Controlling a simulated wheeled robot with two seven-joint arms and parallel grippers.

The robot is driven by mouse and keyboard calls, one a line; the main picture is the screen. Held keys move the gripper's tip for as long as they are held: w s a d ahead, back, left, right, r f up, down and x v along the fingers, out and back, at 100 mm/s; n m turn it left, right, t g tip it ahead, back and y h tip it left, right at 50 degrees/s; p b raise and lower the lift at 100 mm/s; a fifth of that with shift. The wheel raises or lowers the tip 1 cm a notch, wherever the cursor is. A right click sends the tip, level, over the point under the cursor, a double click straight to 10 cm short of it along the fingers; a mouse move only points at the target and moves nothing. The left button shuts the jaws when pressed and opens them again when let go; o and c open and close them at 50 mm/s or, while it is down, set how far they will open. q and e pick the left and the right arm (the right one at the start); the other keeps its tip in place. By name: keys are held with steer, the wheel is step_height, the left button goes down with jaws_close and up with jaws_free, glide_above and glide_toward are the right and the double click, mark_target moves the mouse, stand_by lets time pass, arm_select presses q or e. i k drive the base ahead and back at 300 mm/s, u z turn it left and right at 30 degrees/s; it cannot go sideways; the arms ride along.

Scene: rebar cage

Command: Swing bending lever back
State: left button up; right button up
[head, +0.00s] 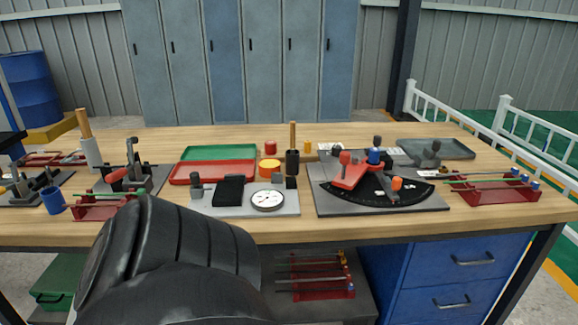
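The bending station is a grey base plate (325,205) with a dark angle scale (365,197) on the right half of the workbench. A red bending lever (349,175) lies across it, with a red knob at its upper left end. A blue-capped pin (374,156) stands beside the lever. An orange knob (397,184) sits near the scale's right side. No gripper of mine is in view, and nothing touches the lever. A large black part of my own arm fills the lower left.
A plate with a dial gauge (267,200) stands left of the bending station. Red racks with rods stand at the right (495,190) and left (100,207). Red (212,173) and green (218,152) trays lie behind. Bare wood runs along the front edge.

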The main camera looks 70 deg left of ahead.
mark_target(352, 172)
steer(key=u, duration=1.8)
steer(key=k, duration=0.65)
steer(key=u, duration=0.15)
steer(key=i, duration=1.1)
steer(key=z, duration=0.3)
